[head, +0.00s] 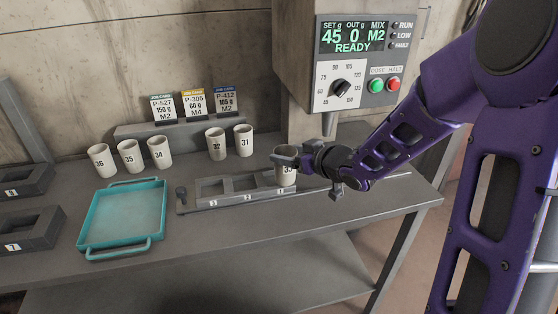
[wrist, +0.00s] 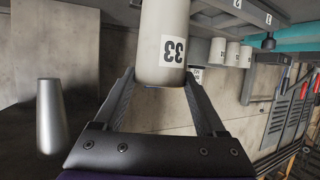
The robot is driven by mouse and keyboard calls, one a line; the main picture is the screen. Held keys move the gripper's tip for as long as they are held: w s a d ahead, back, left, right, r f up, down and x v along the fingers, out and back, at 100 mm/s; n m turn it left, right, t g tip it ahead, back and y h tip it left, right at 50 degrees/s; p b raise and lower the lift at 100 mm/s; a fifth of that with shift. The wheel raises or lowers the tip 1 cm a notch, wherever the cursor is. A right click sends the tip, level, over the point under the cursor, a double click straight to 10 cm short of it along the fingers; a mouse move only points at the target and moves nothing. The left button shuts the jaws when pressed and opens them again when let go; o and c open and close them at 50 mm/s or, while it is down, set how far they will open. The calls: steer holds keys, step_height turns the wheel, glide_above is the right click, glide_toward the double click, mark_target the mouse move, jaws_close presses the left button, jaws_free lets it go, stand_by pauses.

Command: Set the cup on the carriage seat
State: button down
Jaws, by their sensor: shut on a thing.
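A pale cup marked 33 (wrist: 163,42) is between the fingers of my gripper (head: 284,158), which is shut on it. In the head view the cup (head: 286,177) is upright at the right end of the grey carriage (head: 238,199), partly covered by the gripper. The carriage has several square seats with small number labels along its front. The left and middle seats look empty. I cannot tell whether the cup's base touches the right seat or hangs just above it.
A dispenser (head: 357,95) reading READY, with a nozzle (head: 329,124), stands behind my gripper. Cups 32 (head: 216,145) and 31 (head: 243,140) stand behind the carriage. Cups 36, 35 and 34 (head: 160,152) stand left, behind a teal tray (head: 122,215). Job cards (head: 194,104) stand at the back.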

mark_target(279, 147)
steer(key=w+a, duration=0.2)
steer(key=w, duration=0.1)
steer(key=shift+a, duration=0.2)
steer(key=shift+w+a+f+b, duration=0.15)
steer(key=shift+w+f+b, duration=0.1)
steer(key=shift+b, duration=0.05)
steer(key=shift+f+b, duration=0.5)
steer(key=shift+f, duration=0.95)
steer(key=shift+f, duration=0.1)
steer(key=shift+f, duration=0.2)
jaws_free()
steer(key=shift+r, duration=0.1)
steer(key=shift+r, duration=0.1)
